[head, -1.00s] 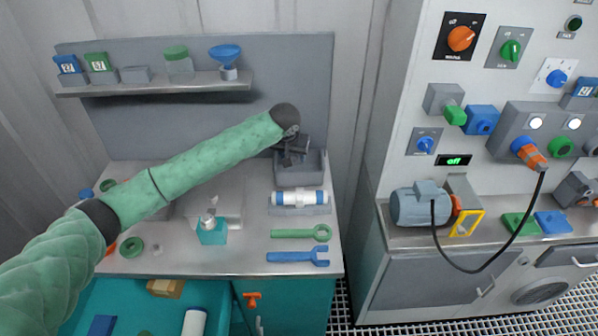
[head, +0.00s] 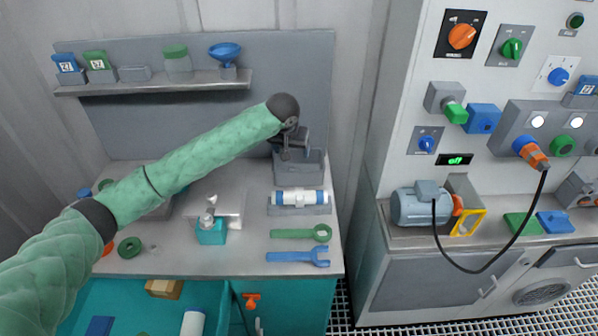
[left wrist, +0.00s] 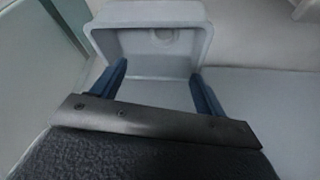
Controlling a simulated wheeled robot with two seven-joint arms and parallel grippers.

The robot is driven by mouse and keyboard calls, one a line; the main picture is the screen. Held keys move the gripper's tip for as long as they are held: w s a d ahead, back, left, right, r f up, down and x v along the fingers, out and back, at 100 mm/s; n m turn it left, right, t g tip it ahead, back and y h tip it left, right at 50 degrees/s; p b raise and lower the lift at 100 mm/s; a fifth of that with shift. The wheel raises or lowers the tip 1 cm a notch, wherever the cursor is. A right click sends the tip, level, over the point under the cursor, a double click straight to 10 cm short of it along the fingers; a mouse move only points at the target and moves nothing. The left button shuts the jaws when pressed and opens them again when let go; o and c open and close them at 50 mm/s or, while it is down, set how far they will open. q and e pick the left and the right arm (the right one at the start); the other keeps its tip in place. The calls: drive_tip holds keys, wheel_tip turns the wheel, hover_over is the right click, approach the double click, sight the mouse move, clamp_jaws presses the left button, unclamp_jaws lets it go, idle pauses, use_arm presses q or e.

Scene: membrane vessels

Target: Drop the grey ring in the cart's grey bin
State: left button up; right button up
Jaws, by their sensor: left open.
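The grey bin (head: 298,177) stands at the back right of the bench, and its open top also shows in the left wrist view (left wrist: 101,38). A small pale round thing (left wrist: 163,37), probably the grey ring, lies inside the bin near its far wall; it is too blurred to be sure. My left gripper (head: 290,152) is over the bin. In the left wrist view my left gripper (left wrist: 159,74) has its two blue fingers spread apart at the bin's near edge, with nothing between them. My right gripper is not in view.
A blue-and-white cylinder (head: 299,198) lies in a holder in front of the bin. A green ring wrench (head: 300,233) and a blue open wrench (head: 298,256) lie nearer. A shelf (head: 160,87) runs behind. An open teal drawer (head: 140,300) juts out at front left.

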use_arm(q)
drive_tip(key=shift+b+v, duration=0.5)
drive_tip(key=shift+v, duration=1.85)
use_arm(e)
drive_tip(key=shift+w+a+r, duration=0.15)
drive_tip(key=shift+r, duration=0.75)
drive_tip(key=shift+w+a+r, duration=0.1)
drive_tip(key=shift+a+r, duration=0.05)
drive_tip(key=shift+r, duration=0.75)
